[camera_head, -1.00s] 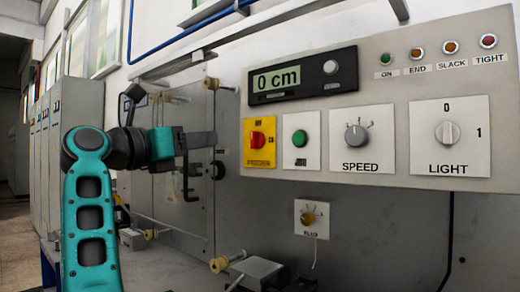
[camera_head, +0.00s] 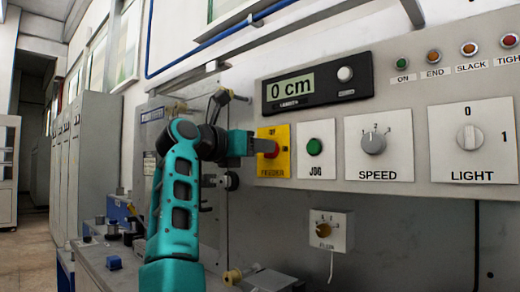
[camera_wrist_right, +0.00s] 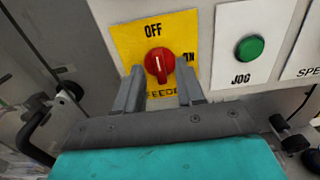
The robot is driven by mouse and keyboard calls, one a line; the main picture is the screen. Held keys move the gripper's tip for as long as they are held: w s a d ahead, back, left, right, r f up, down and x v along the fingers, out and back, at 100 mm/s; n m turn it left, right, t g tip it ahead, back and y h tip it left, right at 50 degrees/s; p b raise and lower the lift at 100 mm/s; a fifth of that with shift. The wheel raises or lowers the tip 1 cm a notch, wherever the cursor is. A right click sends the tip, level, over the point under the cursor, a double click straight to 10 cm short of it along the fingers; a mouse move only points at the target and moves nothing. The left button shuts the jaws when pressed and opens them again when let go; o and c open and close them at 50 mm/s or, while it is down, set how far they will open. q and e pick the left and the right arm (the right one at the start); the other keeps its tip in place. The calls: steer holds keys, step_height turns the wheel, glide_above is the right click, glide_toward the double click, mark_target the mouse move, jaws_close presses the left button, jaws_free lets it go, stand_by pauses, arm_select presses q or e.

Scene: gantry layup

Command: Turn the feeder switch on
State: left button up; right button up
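The feeder switch is a red rotary knob (camera_head: 270,149) on a yellow plate (camera_head: 272,167) at the left end of the panel. In the right wrist view the red knob (camera_wrist_right: 158,64) has its white mark roughly upright, toward OFF; ON is at its right. My right gripper (camera_head: 262,146) is at the plate and partly covers the knob in the head view. In the right wrist view my right gripper (camera_wrist_right: 160,76) is open, one finger on each side of the knob's lower part, with gaps showing. Whether it touches is unclear. My left gripper is out of view.
Right of the switch are the green JOG button (camera_head: 314,146), the SPEED dial (camera_head: 373,142) and the LIGHT switch (camera_head: 470,138). A display (camera_head: 318,88) reading 0 cm is above. A small box with a knob (camera_head: 324,230) hangs below. Grey cabinets (camera_head: 95,155) stand at left.

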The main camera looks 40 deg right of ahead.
steer(key=shift+d, duration=0.55)
jaws_close()
